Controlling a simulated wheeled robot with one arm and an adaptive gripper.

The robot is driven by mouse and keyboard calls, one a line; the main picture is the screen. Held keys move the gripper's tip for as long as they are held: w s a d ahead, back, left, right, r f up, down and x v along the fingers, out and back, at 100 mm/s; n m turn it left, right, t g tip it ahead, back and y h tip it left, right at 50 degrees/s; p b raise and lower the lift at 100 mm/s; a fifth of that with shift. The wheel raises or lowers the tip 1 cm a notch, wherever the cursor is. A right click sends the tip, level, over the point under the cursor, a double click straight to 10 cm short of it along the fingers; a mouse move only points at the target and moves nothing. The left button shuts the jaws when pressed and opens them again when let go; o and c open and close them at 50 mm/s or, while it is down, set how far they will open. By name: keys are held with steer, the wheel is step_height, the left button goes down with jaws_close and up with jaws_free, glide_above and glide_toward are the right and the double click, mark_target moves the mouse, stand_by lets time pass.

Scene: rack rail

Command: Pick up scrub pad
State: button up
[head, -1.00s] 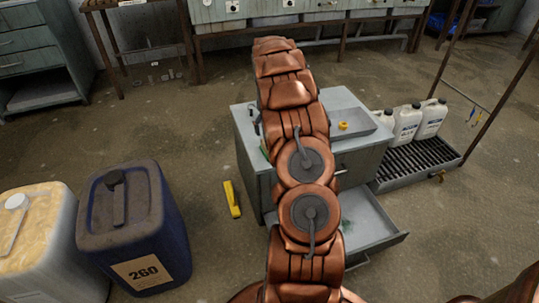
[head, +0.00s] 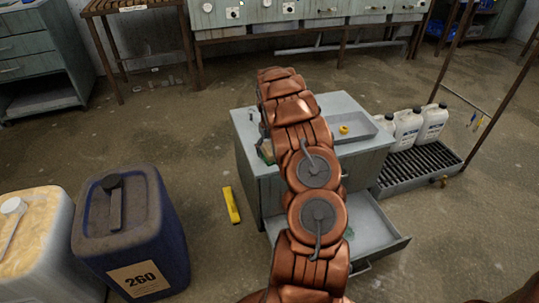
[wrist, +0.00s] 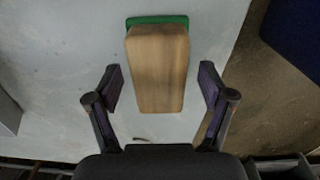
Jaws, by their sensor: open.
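The scrub pad (wrist: 158,72) is a tan block with a green layer showing at its far end. In the wrist view it lies on a pale grey surface, upper middle, lengthwise between my fingers. My gripper (wrist: 161,88) is open, one finger on each side of the pad, with a visible gap on both sides. In the head view a small tan and green patch, seemingly the pad (head: 265,151), shows at the left of the grey cabinet top (head: 244,122), partly behind my arm. My gripper is hidden there.
The cabinet's drawer (head: 383,238) stands open at the front. A tray on top holds a small yellow thing (head: 343,129). White jugs (head: 407,128) stand on a grate at right. A yellow bar (head: 231,205) lies on the floor; a blue container (head: 130,232) stands at left.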

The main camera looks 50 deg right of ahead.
mark_target(270, 148)
steer(key=c, duration=1.3)
steer(key=shift+r, duration=0.15)
step_height(270, 148, up, 3)
steer(key=shift+w+r+p, duration=0.1)
steer(key=shift+p, duration=0.3)
steer(key=s+d, duration=0.3)
steer(key=s, duration=0.1)
steer(key=s+d+r+p, duration=0.1)
steer(key=s+d, duration=0.2)
steer(key=s, duration=0.1)
steer(key=s+d, duration=0.3)
steer(key=s, duration=0.2)
steer(key=shift+d+r, duration=0.2)
steer(key=shift+d, duration=0.05)
